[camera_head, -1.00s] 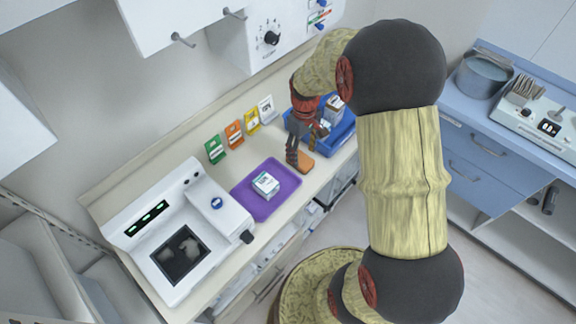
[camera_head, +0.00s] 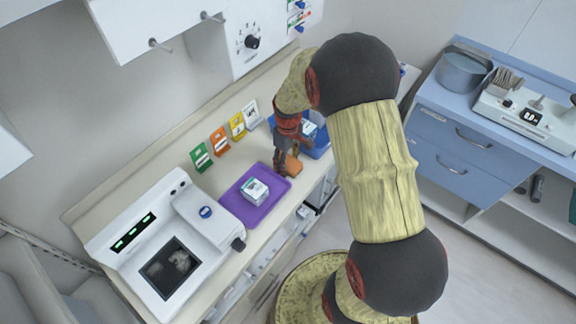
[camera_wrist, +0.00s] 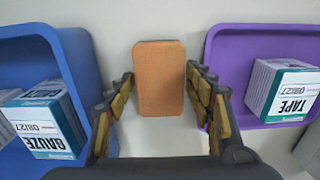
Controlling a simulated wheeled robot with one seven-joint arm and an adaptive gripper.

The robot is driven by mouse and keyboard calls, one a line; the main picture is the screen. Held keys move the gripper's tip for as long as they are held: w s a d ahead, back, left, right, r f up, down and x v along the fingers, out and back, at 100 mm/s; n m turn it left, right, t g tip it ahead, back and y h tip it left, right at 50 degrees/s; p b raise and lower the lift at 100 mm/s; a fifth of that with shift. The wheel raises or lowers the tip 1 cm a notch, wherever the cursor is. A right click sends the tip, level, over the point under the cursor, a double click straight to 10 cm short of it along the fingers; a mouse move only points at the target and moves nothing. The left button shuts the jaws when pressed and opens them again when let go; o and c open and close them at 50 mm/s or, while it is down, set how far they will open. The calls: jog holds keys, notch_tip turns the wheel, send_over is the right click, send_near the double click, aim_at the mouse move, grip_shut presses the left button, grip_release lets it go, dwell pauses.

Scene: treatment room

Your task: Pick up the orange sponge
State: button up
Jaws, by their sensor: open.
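The orange sponge (camera_wrist: 159,78) lies flat on the pale counter, upright in the middle of the wrist view. My gripper (camera_wrist: 160,84) is open, with one finger on each side of the sponge and a gap showing on both sides. In the head view my gripper (camera_head: 284,172) points down at the counter, and part of the sponge (camera_head: 294,166) shows just right of the fingers. The rest of it is hidden behind them there.
A blue tray (camera_wrist: 78,47) with a gauze box (camera_wrist: 40,125) stands close left of the fingers. A purple tray (camera_wrist: 225,75) with a tape box (camera_wrist: 283,92) stands close right. A white machine (camera_head: 150,250) and several upright coloured packets (camera_head: 219,141) are also on the counter.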

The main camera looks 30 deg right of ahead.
aim_at(289, 162)
jog(key=c, duration=0.3)
jog(key=shift+c, duration=1.3)
jog(key=shift+r, duration=0.65)
notch_tip(289, 162, up, 2)
jog(key=shift+r+p, duration=0.2)
jog(key=shift+p, duration=0.35)
jog(key=s+r, duration=0.3)
jog(key=s+r+p, duration=0.1)
jog(key=r, duration=0.1)
jog(key=shift+s+d+r, duration=0.2)
jog(key=shift+s+d, duration=0.05)
jog(key=shift+s, duration=0.1)
jog(key=s+r+p, duration=0.1)
jog(key=s+r, duration=0.3)
jog(key=s, duration=0.5)
jog(key=shift+s+d, duration=0.15)
jog(key=shift+d, duration=0.25)
